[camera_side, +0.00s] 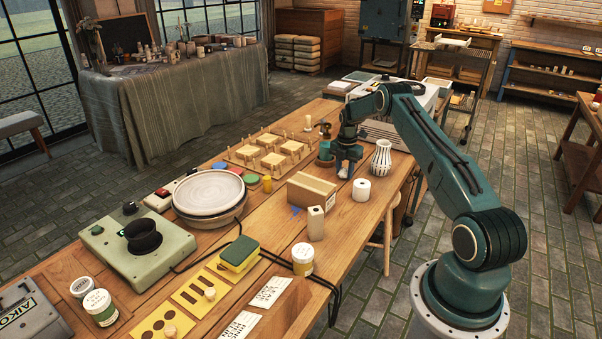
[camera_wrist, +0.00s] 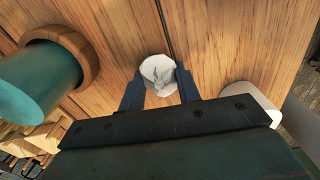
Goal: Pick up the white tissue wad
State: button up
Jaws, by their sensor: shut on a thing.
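The white tissue wad (camera_wrist: 158,72) is a small crumpled lump between the two dark fingers of my gripper (camera_wrist: 160,82) in the wrist view. The fingers touch it on both sides, so my gripper is shut on it. In the side view my gripper (camera_side: 345,172) points down over the far right part of the wooden table (camera_side: 262,268), between a cardboard box and a striped vase. The wad is small there and mostly hidden by the fingers. I cannot tell whether it touches the table.
A teal cylinder (camera_wrist: 40,80) in a wooden ring stands left of the fingers in the wrist view. The striped white vase (camera_side: 381,158), a white roll (camera_side: 361,190) and the cardboard box (camera_side: 312,190) stand close to my gripper. A pegged wooden board (camera_side: 240,154) lies to its left.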

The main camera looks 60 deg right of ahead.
aim_at(344, 169)
dwell(0.4)
notch_tip(344, 169, up, 20)
jog(key=shift+r, duration=0.1)
dwell(0.6)
dwell(0.5)
